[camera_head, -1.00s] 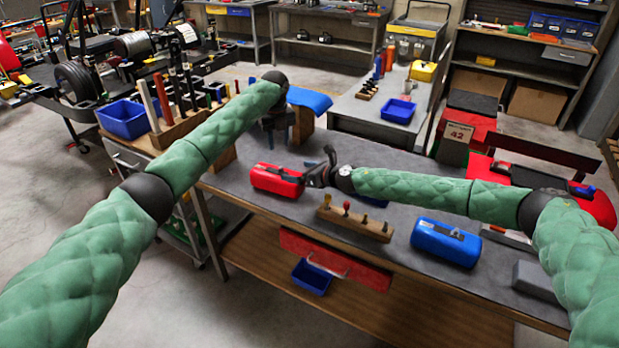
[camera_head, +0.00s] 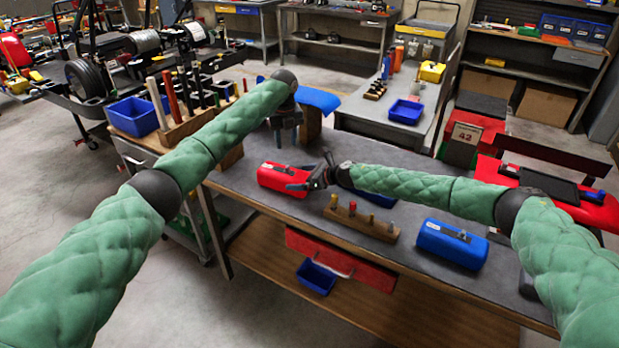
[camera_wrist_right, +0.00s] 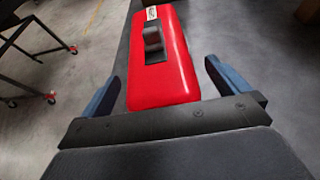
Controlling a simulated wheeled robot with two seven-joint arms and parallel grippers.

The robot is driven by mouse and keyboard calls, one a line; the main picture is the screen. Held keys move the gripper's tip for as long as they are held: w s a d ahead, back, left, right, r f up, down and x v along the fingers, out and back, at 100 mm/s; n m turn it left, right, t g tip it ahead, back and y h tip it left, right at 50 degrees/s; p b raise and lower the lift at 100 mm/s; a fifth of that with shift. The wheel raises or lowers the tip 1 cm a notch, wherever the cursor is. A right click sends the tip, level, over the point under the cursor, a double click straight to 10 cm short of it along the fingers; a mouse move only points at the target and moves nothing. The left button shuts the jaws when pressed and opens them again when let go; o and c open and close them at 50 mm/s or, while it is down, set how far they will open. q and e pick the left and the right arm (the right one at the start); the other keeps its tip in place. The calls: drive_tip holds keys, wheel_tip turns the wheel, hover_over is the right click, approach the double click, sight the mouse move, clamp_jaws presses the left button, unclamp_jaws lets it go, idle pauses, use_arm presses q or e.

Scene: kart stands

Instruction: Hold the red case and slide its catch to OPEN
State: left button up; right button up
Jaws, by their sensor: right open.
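The red case (camera_head: 275,177) lies on the grey bench top, towards its left end. In the right wrist view the red case (camera_wrist_right: 172,85) points away from me, with a dark catch plate and raised grey slider (camera_wrist_right: 153,40) on top. A white label sits beyond the slider; its lettering is too small to read. My right gripper (camera_head: 302,184) is at the case's right end. In the wrist view my right gripper (camera_wrist_right: 165,82) is open, one finger on each side of the case, with gaps showing. My left gripper (camera_head: 285,138) hangs above the bench behind the case, fingers down, apparently apart and empty.
A blue case (camera_head: 452,244) lies to the right on the bench. A wooden block with several pegs (camera_head: 362,221) stands in front of the right forearm. A blue-topped wooden stand (camera_head: 314,100) is behind my left gripper.

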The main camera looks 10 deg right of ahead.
drive_tip(key=shift+x, duration=0.8)
use_arm(q)
drive_tip(key=shift+c, duration=0.5)
use_arm(e)
drive_tip(key=c, duration=1.2)
use_arm(q)
drive_tip(key=shift+d, duration=0.1)
drive_tip(key=c, duration=0.3)
drive_tip(key=d, duration=0.1)
drive_tip(key=s+d, duration=0.1)
drive_tip(key=d, duration=0.1)
drive_tip(key=shift+s+f+m+y, duration=0.3)
clamp_jaws()
drive_tip(key=shift+s+d+r+n+t+y, duration=0.2)
drive_tip(key=shift+n+t+y, duration=0.1)
drive_tip(key=shift+n, duration=1.2)
drive_tip(key=shift+s+d+r+n+t+y, duration=0.15)
drive_tip(key=shift+n+y, duration=0.15)
drive_tip(key=shift+n, duration=1.2)
drive_tip(key=shift+s+d+r+n+t+y, duration=0.2)
drive_tip(key=shift+n+t+y, duration=0.1)
drive_tip(key=shift+n, duration=1.2)
